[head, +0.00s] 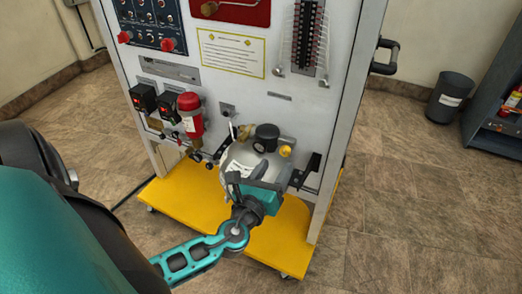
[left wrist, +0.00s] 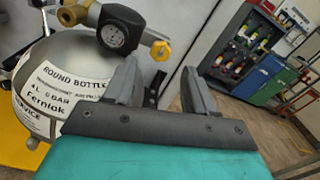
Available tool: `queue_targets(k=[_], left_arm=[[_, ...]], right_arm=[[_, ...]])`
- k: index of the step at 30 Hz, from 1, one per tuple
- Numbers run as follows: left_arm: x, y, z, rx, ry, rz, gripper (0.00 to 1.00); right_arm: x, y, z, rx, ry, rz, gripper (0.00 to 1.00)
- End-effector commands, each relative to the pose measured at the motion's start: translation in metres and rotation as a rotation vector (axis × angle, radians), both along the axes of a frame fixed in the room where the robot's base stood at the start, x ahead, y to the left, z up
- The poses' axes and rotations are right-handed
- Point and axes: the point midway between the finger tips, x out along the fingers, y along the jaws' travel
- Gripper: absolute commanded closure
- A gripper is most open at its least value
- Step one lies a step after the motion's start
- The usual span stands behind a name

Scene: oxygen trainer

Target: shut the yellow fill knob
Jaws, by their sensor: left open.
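The yellow fill knob (head: 286,151) sits at the right side of the valve on top of a silver round bottle (head: 238,158). My left gripper (head: 258,180) is open and empty in front of the bottle. In its wrist view the fingers (left wrist: 160,78) point toward the knob, which shows beyond and between the tips, apart from them. My right gripper is not in view.
The bottle stands at a white trainer panel (head: 233,85) on a yellow base (head: 180,205). A red-topped cylinder (head: 190,115) is left of the bottle. A black bin (head: 450,97) and a dark cabinet (left wrist: 250,60) stand to the right. Floor right of the base is clear.

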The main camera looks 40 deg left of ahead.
Motion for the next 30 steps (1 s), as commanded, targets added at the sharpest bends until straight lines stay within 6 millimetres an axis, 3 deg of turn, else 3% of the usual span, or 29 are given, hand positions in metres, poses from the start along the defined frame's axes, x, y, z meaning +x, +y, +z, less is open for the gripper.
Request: queue_targets(k=[6,12,30], left_arm=[[-0.045,-0.011,-0.002,0.000,0.003,-0.001,0.45],[-0.069,-0.017,-0.001,0.000,0.001,0.000,0.45],[-0.077,-0.018,0.000,0.000,-0.001,0.000,0.45]], right_arm=[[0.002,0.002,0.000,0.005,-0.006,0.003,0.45],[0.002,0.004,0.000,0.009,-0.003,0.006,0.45],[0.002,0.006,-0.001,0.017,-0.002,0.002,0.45]])
